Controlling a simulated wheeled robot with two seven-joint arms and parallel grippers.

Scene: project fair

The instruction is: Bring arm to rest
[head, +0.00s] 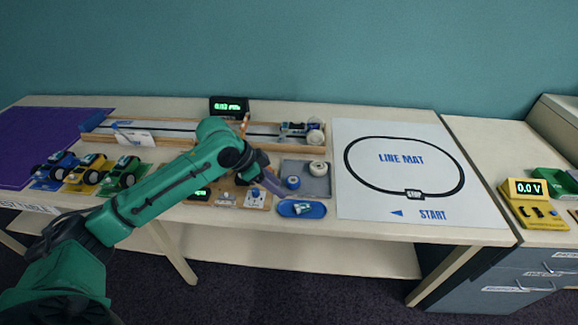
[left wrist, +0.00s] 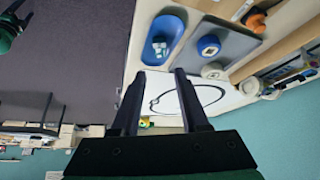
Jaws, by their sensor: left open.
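My left arm (head: 165,190) is green and reaches in from the lower left, over the front of the long table. My left gripper (head: 277,188) is above the table, near the grey tray and the blue oval dish. In the left wrist view the two dark fingers of my left gripper (left wrist: 157,95) stand apart with nothing between them. The blue oval dish (left wrist: 152,43) with a small item in it lies beyond the fingers, and it also shows in the head view (head: 318,211). My right gripper is not in view.
A grey tray (head: 318,172) holds blue and white rolls. A line mat (head: 400,205) covers the table's right part. Three toy cars, blue (head: 55,165), yellow (head: 88,170) and green (head: 122,174), stand at the left. A yellow meter (head: 530,212) sits on the right cabinet.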

